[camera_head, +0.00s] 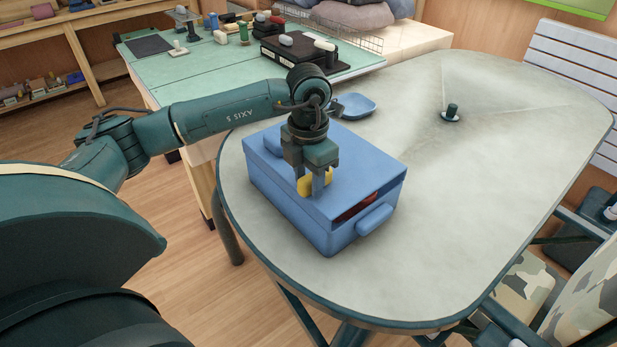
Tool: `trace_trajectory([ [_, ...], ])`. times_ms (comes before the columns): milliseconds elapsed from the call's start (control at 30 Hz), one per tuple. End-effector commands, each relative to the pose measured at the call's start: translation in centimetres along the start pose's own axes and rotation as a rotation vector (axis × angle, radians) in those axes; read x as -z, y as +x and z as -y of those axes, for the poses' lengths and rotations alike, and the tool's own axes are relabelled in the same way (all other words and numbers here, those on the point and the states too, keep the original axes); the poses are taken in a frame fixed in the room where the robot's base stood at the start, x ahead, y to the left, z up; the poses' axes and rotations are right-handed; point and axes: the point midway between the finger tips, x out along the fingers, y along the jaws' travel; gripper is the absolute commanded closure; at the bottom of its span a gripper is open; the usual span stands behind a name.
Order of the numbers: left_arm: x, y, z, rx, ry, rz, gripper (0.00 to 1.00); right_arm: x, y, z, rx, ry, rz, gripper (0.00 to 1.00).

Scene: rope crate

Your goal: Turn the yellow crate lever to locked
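A blue crate (290,212) with a blue lid (370,172) stands near the left end of the grey table. The yellow lever (305,187) sits on top of the crate. My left gripper (317,190) points down over the crate top, with its fingers at the lever and covering part of it. I cannot tell whether the fingers are closed on it. Something red (356,208) shows in a gap under the lid on the right side, above a blue handle (375,219). My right gripper is out of view.
The table (480,180) is clear to the right of the crate, apart from a small dark fitting (451,112). A small blue dish (355,105) lies behind the crate. A green workbench (200,85) with tools stands behind. A camouflage chair (525,287) is at lower right.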

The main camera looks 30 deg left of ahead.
Motion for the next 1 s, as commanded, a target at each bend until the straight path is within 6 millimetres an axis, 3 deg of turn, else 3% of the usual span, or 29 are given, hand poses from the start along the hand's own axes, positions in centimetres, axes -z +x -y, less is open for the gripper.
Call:
trace_trajectory([
  [300,0.1,0.0,0.0,0.001,-0.001,-0.003,0.53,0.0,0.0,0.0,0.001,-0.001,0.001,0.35],
  [433,0.0,-0.8,0.0,0.001,-0.001,0.0,0.53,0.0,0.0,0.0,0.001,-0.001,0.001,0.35],
  [1000,-0.1,-11.9,0.0,0.0,0.0,0.001,0.53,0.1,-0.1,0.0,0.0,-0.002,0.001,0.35],
])
